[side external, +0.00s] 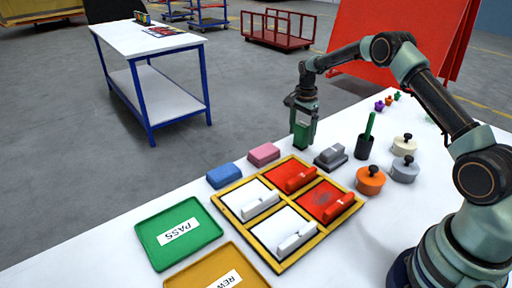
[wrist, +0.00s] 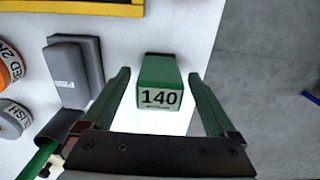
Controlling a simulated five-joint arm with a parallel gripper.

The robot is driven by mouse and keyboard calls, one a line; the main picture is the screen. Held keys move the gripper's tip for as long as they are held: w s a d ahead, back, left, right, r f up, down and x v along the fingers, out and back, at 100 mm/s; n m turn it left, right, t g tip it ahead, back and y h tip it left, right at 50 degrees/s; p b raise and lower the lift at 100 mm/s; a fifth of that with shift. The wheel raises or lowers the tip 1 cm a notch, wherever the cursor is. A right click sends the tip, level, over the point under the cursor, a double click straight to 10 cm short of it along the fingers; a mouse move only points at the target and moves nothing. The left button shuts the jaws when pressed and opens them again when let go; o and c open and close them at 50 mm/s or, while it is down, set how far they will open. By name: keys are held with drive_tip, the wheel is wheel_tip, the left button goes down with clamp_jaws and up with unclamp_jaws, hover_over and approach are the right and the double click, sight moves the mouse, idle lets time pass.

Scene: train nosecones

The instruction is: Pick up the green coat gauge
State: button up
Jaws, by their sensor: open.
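The green coat gauge (wrist: 158,80) is a green block with a white label reading 140. In the wrist view it stands between the two green fingers of my gripper (wrist: 159,73), with a gap on each side. My gripper is open and does not hold it. In the side view my gripper (side external: 304,136) points down at the white table behind the framed panels. There its green fingers and the gauge overlap, so I cannot tell them apart clearly.
A grey block (side external: 331,157) and a black cup (side external: 365,147) with a green handle stand close to my gripper's right. Lidded pots (side external: 370,181) stand beyond. Pink (side external: 264,154) and blue (side external: 224,175) blocks, a yellow frame (side external: 283,269) and a PASS tray (side external: 150,238) lie left and in front.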

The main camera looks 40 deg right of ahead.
drive_tip(key=shift+f, duration=1.3)
clamp_jaws()
drive_tip(key=shift+r, duration=0.15)
wheel_tip(320, 180, up, 20)
wheel_tip(320, 180, down, 20)
